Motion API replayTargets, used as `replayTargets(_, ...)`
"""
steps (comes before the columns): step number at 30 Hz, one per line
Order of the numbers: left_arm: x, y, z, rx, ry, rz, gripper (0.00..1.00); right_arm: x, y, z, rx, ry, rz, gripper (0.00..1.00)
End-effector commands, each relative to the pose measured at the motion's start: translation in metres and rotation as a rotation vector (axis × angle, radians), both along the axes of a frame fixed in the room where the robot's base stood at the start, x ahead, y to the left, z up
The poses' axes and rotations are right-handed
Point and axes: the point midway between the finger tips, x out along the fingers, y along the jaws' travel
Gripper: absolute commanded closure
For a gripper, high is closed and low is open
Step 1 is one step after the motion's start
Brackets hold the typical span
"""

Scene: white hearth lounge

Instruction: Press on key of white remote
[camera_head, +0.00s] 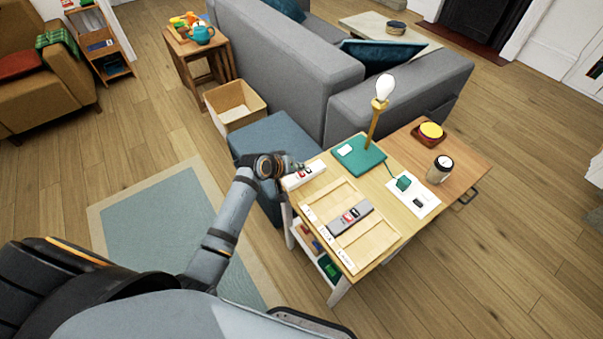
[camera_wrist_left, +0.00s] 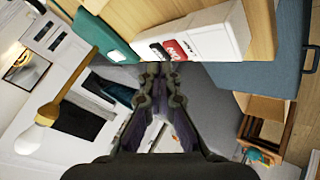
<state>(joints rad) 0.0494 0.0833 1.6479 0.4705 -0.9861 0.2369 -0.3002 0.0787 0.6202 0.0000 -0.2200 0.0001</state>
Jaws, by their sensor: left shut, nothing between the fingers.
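The white remote (camera_head: 312,170) lies at the left corner of the wooden side table, with a dark key and a red key. It also shows upside down in the left wrist view (camera_wrist_left: 215,38), where the red key (camera_wrist_left: 175,48) seems to carry the letters ON and the black key (camera_wrist_left: 153,52) sits beside it. My left gripper (camera_head: 291,169) is shut and empty at the remote's left end. In the left wrist view its fingertips (camera_wrist_left: 163,70) are close to the two keys; I cannot tell whether they touch. My right gripper is not in view.
A grey remote (camera_head: 350,217) with similar keys lies in a shallow wooden tray (camera_head: 375,244). A blue ottoman (camera_head: 270,142) is beside the table.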

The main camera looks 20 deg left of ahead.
Motion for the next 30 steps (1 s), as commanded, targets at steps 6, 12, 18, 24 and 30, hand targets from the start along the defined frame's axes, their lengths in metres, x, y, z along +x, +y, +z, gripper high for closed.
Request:
replayTargets(6,0.0000,0.0000,0.0000,0.000,0.000,0.000,1.00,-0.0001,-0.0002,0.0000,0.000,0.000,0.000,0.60)
replayTargets(12,-0.0001,0.0001,-0.0014,0.000,0.001,-0.001,1.00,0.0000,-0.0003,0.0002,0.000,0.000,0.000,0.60)
replayTargets(18,0.0000,0.0000,-0.0076,0.000,0.000,0.000,1.00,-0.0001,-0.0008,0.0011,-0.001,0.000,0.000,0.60)
replayTargets(24,0.0000,0.0000,-0.0083,0.000,0.000,0.000,1.00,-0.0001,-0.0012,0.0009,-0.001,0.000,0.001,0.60)
replayTargets(30,-0.0001,0.0000,-0.0090,0.000,0.000,0.000,1.00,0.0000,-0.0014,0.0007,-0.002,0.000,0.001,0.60)
